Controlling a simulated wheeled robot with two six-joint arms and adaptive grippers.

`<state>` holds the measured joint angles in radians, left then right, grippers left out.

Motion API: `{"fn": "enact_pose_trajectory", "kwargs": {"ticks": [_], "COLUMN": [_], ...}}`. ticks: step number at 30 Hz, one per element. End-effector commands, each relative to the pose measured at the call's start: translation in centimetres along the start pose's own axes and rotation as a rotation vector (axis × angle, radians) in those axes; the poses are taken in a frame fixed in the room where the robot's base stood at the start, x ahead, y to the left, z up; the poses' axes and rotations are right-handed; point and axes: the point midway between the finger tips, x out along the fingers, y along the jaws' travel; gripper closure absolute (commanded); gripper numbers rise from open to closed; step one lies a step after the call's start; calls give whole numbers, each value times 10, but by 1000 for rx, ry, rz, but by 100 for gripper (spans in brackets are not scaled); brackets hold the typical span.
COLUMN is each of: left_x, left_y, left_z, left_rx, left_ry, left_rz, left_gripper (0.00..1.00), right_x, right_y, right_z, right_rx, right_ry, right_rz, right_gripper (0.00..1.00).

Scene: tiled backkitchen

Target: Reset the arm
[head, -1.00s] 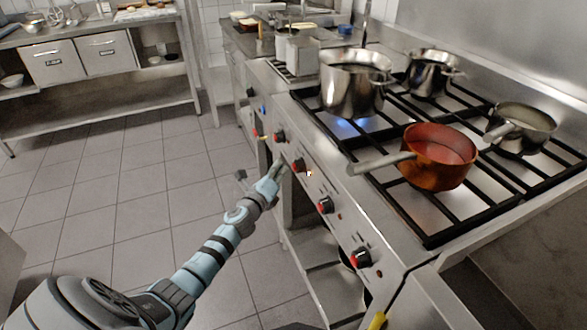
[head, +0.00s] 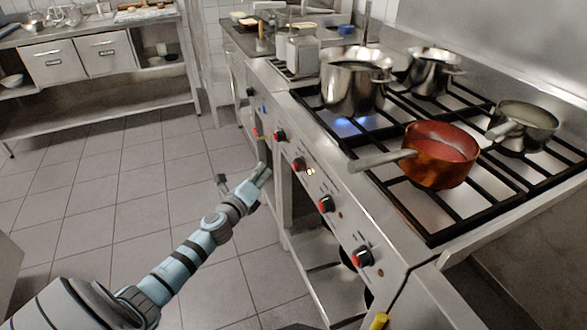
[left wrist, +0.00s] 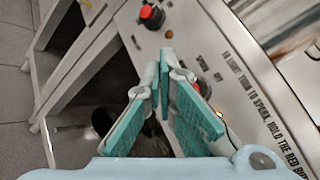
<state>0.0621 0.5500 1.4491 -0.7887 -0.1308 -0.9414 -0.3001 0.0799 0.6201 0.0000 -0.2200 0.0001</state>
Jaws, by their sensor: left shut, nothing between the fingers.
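My left gripper (head: 262,172) is shut and empty in the head view. It is in front of the stove's control panel, apart from the knobs, with the arm stretched forward from the lower left. In the left wrist view the teal-padded fingers (left wrist: 166,58) meet at their tips. Behind them is the steel panel with a red-and-black knob (left wrist: 152,15) above and another knob partly hidden by the fingers. My right gripper is not in view.
The stove's front has several red knobs (head: 326,204). A steel pot (head: 350,90) stands over a blue flame; a copper pan (head: 440,158) has its handle reaching past the front edge. The tiled floor (head: 130,205) to the left is clear. A steel table (head: 90,110) stands behind.

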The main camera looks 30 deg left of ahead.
Motion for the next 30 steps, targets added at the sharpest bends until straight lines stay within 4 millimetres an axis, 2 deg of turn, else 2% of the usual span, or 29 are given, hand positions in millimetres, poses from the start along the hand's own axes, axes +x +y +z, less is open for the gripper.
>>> {"fn": "enact_pose_trajectory", "kwargs": {"ticks": [11,14,15,16,17,19,20,21,22,23,24,26,27,29,30], "left_x": [0,0,0,-1,-2,-19,-31,-53,-72,-94,-126,-178,-216,-276,-315], "left_y": [-1,0,6,21,40,91,113,143,164,184,206,232,245,257,261], "left_z": [0,0,0,-3,-8,-35,-50,-74,-92,-111,-136,-172,-194,-226,-244], "left_rx": [0,-60,-159,-272,-385,-666,-786,-941,-1050,-1148,-1266,-1415,-1494,-1587,-1628], "left_ry": [0,-1,-1,-1,-3,-15,-27,-52,-77,-107,-152,-231,-287,-377,-432], "left_rz": [0,1,17,55,104,251,324,430,512,594,699,853,953,1099,1188], "left_gripper": [100,100,100,100,100,100,100,100,100,100,100,100,100,100,100], "right_x": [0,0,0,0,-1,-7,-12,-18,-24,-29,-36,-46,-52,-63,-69], "right_y": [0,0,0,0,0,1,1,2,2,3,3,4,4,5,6], "right_z": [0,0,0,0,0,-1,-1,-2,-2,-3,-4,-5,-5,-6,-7], "right_rx": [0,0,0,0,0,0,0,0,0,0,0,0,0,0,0], "right_ry": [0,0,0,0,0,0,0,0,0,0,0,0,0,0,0], "right_rz": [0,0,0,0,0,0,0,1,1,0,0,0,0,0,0], "right_gripper": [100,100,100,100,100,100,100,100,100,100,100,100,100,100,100]}}
